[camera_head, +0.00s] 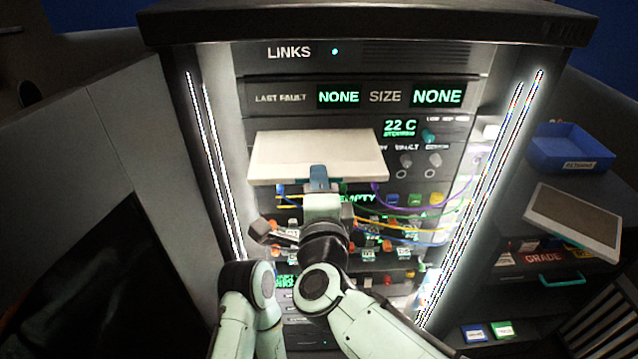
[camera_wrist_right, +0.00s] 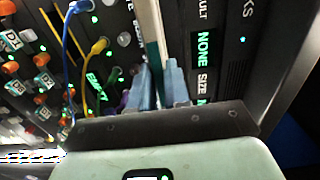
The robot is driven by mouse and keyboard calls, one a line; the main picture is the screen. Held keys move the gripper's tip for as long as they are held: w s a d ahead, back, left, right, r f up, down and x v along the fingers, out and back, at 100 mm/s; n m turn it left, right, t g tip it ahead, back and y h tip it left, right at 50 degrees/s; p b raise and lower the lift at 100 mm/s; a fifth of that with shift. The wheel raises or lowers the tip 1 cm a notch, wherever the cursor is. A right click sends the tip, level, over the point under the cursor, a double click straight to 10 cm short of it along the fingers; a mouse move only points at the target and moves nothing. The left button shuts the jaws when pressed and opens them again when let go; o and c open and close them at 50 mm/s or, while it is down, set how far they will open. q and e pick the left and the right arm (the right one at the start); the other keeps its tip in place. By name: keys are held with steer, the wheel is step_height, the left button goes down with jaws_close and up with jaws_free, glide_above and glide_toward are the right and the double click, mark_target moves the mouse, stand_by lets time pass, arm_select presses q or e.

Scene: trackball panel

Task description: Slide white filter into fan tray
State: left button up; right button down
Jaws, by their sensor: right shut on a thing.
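The white filter (camera_head: 315,152) is a flat pale panel with a teal front edge, held in front of the rack's middle. My right gripper (camera_head: 318,178) is shut on the middle of its near edge. In the right wrist view the blue fingers (camera_wrist_right: 160,88) are closed on either side of the filter (camera_wrist_right: 150,35), which shows edge-on. The fan tray opening cannot be made out; the filter covers that part of the rack. A green EMPTY display (camera_head: 358,198) shows just below. My left gripper (camera_head: 268,233) is low and left of the right one; its jaw opening is unclear.
Coloured cables (camera_head: 440,205) loop across the rack front below and right of the filter. Lit strips (camera_head: 215,165) line the rack's sides. At right, a blue bin (camera_head: 570,160) and a white-framed panel with a grey-brown face (camera_head: 575,215) lie on a dark cabinet.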

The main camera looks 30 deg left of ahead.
mark_target(316, 143)
arm_select(q)
steer(key=shift+w+r+p, duration=0.8)
steer(key=shift+r, duration=0.25)
arm_select(e)
steer(key=shift+x, duration=2.85)
arm_select(q)
steer(key=shift+w+r+p, duration=0.55)
steer(key=shift+w+r, duration=0.1)
steer(key=shift+r, duration=0.05)
arm_select(e)
steer(key=shift+x, duration=1.45)
arm_select(q)
steer(key=shift+w+r+t+p, duration=0.3)
steer(key=shift+w+r+p, duration=0.25)
steer(key=shift+w+r, duration=0.25)
arm_select(e)
steer(key=shift+x, duration=1.2)
steer(key=c, duration=1)
jaws_free()
steer(key=shift+w, duration=0.1)
arm_select(q)
steer(key=shift+f, duration=0.1)
